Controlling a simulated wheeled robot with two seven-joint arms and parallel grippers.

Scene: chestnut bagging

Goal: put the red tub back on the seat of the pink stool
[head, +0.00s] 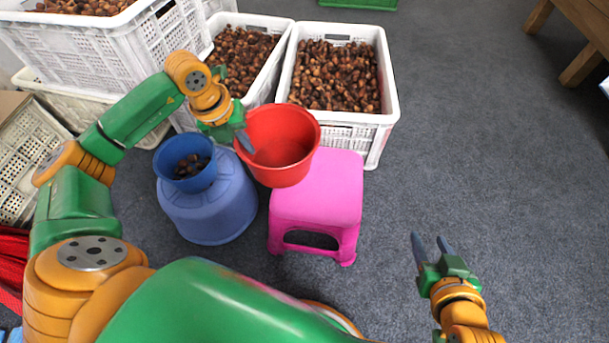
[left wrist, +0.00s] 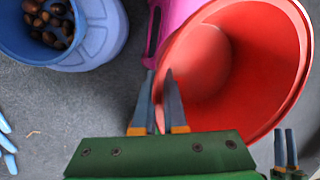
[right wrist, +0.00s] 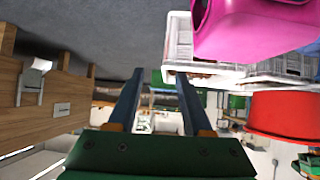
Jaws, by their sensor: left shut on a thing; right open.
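The red tub (head: 290,170) is empty and hangs near the back left of the pink stool's seat (head: 325,190). It also shows in the left wrist view (left wrist: 260,60). My left gripper (head: 245,141) is shut on the tub's rim at its left side. In the right wrist view, which is upside down, a gap shows between the tub (right wrist: 285,115) and the stool (right wrist: 250,25), so the tub is raised clear of it. The seat's visible part is bare. My right gripper (head: 432,245) is open and empty, right of the stool.
A blue bucket (head: 188,182) with chestnuts stands on a larger upturned blue tub (head: 212,210), left of the stool. White crates of chestnuts (head: 385,95) stand behind. A wooden table (head: 585,25) is at the far right. The floor right of the stool is clear.

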